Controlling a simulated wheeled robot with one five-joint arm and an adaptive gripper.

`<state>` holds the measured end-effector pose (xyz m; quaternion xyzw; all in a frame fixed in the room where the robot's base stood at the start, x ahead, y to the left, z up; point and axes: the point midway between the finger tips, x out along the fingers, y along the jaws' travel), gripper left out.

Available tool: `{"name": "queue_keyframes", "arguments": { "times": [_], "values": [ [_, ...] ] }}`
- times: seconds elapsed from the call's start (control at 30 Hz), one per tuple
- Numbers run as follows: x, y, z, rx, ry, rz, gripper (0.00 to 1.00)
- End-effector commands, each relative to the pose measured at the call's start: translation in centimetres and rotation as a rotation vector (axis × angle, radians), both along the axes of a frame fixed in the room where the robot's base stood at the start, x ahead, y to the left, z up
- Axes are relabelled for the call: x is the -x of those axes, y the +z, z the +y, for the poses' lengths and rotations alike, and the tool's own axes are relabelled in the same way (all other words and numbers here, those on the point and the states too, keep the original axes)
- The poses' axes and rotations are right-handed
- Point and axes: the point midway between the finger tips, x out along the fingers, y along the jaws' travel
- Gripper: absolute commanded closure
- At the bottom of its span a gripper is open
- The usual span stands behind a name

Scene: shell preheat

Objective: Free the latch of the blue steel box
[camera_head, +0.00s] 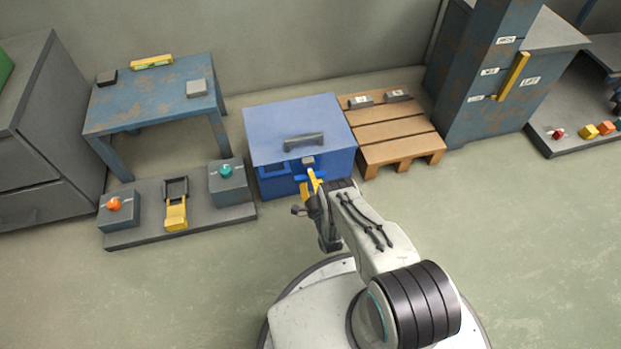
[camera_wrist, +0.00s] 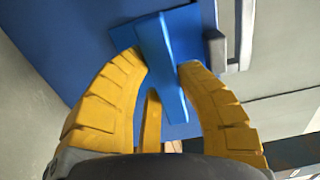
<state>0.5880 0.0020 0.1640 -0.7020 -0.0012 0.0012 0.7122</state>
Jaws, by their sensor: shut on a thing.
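The blue steel box (camera_head: 270,125) stands on the floor straight ahead of me, lid down, with a dark grey handle (camera_head: 303,141) on top. A small grey catch (camera_head: 308,161) shows at its front upper edge. My gripper (camera_head: 312,183) is at the box's front face, below that catch. In the wrist view my yellow fingers (camera_wrist: 160,66) are shut on a blue latch bar (camera_wrist: 158,40) at the box front, one finger on each side. A grey metal piece (camera_wrist: 214,48) is just right of the bar. My gripper partly hides the latch in the head view.
Left of the box is a grey base (camera_head: 143,236) with an orange knob, a yellow-handled lever and a teal knob. A rusty blue table (camera_head: 150,105) stands behind it. A wooden pallet (camera_head: 395,135) is close on the right, then a blue cabinet (camera_head: 480,75). The right foreground floor is clear.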

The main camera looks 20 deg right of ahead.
Motion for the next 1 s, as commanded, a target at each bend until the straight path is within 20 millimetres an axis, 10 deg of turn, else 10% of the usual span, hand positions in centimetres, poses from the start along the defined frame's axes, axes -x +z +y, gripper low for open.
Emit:
{"name": "queue_keyframes", "arguments": {
  "times": [0.27, 0.3, 0.57, 1.0],
  "values": [
    [-0.20, 0.16, -0.08, -0.003, -0.001, -0.003, 1.00],
    [-0.20, 0.16, -0.09, -0.003, -0.002, -0.004, 0.66],
    [-0.09, 0.07, -0.07, -0.001, -0.001, -0.002, 0.42],
    [-0.12, 0.67, -0.06, -0.001, -0.001, -0.001, 0.42]
  ]
}}
